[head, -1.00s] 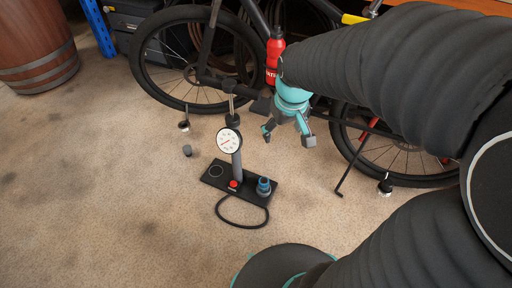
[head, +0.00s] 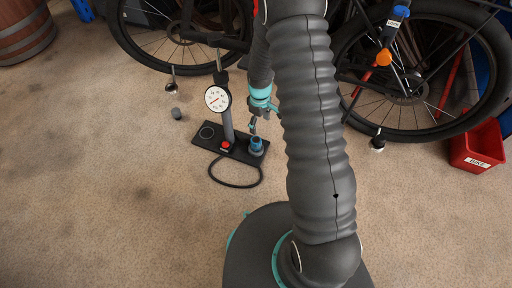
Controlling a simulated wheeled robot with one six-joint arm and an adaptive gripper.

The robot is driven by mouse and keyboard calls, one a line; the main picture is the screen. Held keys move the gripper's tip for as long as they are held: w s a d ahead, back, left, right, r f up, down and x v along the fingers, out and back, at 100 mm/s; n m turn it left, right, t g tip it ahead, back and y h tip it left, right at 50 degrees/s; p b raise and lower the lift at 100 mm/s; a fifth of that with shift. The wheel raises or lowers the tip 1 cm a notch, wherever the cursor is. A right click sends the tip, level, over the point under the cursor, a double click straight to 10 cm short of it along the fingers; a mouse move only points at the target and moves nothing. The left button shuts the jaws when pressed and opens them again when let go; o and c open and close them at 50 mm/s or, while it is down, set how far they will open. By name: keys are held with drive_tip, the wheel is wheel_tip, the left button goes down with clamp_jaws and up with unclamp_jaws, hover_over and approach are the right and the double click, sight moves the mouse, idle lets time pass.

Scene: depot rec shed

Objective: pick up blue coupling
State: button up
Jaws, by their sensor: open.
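The blue coupling (head: 256,145) stands upright on the right end of the black base plate (head: 207,142) of a floor pump, in the head view. My gripper (head: 254,129) is open and points down just above the coupling. Its fingers are partly hidden behind one another, and I cannot tell whether they touch the coupling. The pump's round white gauge (head: 217,99) stands to the left of my gripper. A red button (head: 226,146) is on the plate beside the coupling.
A black hose (head: 235,186) loops in front of the plate. A small grey cap (head: 177,114) lies on the floor to the left. A bicycle (head: 420,75) stands behind. A red bin (head: 477,148) is at the right. The floor at front left is clear.

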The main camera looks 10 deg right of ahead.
sight(256, 140)
drive_tip(key=shift+n, duration=0.8)
drive_tip(key=f, duration=0.4)
drive_tip(key=w+f, duration=0.1)
drive_tip(key=f, duration=0.2)
drive_tip(key=w+f+b, duration=0.1)
drive_tip(key=f, duration=0.3)
drive_tip(key=shift+f, duration=0.3)
drive_tip(key=f, duration=0.3)
drive_tip(key=a+f, duration=0.1)
drive_tip(key=shift+w+f, duration=0.1)
drive_tip(key=shift+f, duration=0.3)
drive_tip(key=shift+f+b, duration=0.3)
drive_tip(key=shift+f, duration=0.35)
drive_tip(key=c, duration=1.3)
drive_tip(key=shift+o, duration=0.2)
drive_tip(key=shift+r, duration=0.15)
